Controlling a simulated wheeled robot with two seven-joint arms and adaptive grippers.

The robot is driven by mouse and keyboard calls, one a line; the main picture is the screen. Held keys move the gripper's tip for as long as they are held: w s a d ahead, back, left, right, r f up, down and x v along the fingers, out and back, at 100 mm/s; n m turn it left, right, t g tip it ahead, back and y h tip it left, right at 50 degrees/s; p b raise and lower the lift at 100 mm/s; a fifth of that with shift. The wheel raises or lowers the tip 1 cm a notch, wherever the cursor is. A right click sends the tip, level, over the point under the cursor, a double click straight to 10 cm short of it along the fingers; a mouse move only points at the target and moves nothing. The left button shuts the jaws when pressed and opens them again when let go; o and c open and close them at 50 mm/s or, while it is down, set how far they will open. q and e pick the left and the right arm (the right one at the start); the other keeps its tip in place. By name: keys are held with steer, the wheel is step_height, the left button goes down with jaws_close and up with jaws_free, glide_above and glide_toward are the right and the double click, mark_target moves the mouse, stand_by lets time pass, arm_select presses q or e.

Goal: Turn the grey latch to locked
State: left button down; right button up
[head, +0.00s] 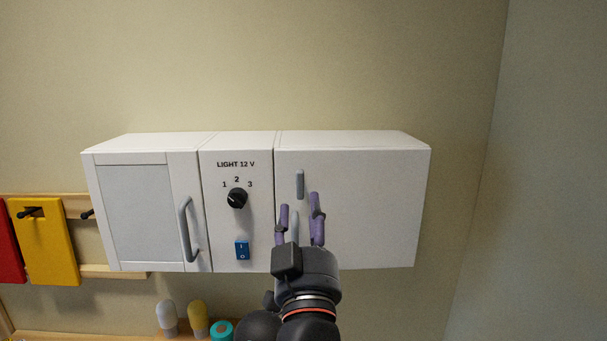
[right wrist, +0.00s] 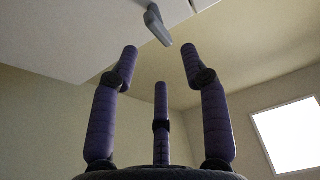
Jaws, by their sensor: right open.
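The grey latch (head: 300,184) is a small upright bar on the white door (head: 370,205) at the right of the wall cabinet. It also shows at the top of the right wrist view (right wrist: 157,24), ahead of the fingertips. My right gripper (head: 301,205) is open and empty, just below the latch in the head view. In the right wrist view its purple fingers (right wrist: 160,62) stand apart with nothing between them. I see no contact with the latch. My left gripper is not in view.
Left of the door is a panel with a black knob (head: 237,198) and a blue switch (head: 242,250). Further left is a door with a handle (head: 187,230). A yellow board (head: 43,240) hangs at left. Several small items stand on the shelf (head: 100,337) below. The right wall is clear.

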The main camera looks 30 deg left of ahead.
mark_target(303, 186)
steer(key=p+x, duration=0.2)
steer(key=x, duration=0.6)
steer(key=shift+w+a+p, duration=0.15)
steer(key=shift+w+p, duration=0.1)
steer(key=shift+p, duration=0.1)
steer(key=shift+c, duration=0.3)
